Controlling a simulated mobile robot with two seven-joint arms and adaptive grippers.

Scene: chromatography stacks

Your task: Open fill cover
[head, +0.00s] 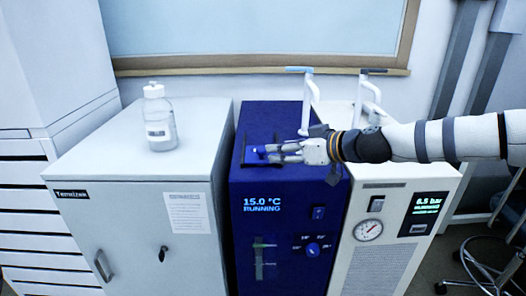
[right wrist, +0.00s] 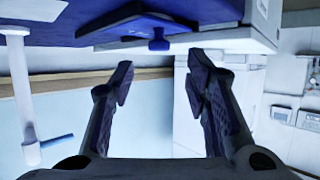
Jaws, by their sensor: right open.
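The blue fill cover (head: 250,158) is on top of the dark blue chiller (head: 262,195), whose display reads 15.0 °C RUNNING. It appears to lie flat on the top. In the right wrist view the cover (right wrist: 135,24) shows with a small blue knob (right wrist: 158,42) at its edge. My right gripper (head: 278,153) reaches in from the right over the chiller top. In the right wrist view its two fingers (right wrist: 160,75) are spread with nothing between them. The knob is just beyond the fingertips, roughly centred between them. My left gripper is not in view.
A grey cabinet (head: 135,215) with a white-capped bottle (head: 159,118) on top stands left of the chiller. A white unit with a gauge (head: 368,230) stands to the right. Upright pipes with a blue handle (head: 299,69) and a dark handle (head: 374,71) rise behind.

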